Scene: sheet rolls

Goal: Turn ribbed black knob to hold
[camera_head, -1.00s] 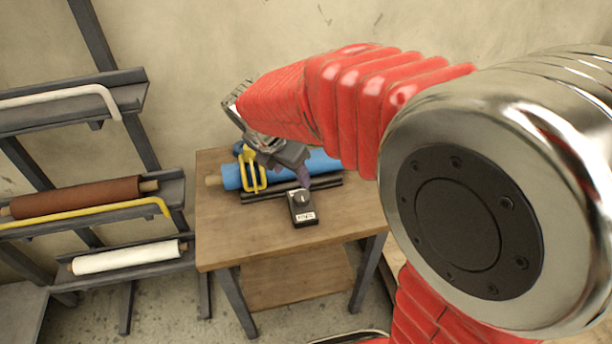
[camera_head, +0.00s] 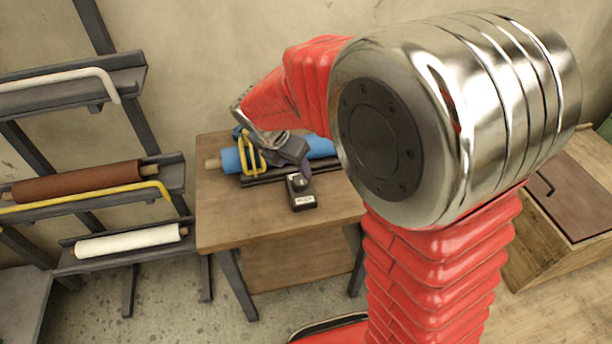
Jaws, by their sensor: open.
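The ribbed black knob (camera_head: 299,181) sits on top of a small black box (camera_head: 303,200) with a white label, on the wooden table. It is small in the picture, so its pointer setting cannot be read. Whether the fingers touch the knob cannot be told. The far finger is partly hidden.
A blue roll (camera_head: 231,160) with a yellow clamp handle (camera_head: 247,154) lies behind the box on the wooden table (camera_head: 240,225). A rack at left holds a brown roll (camera_head: 78,190) and a white roll (camera_head: 128,240). A wooden chest (camera_head: 570,190) stands at right.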

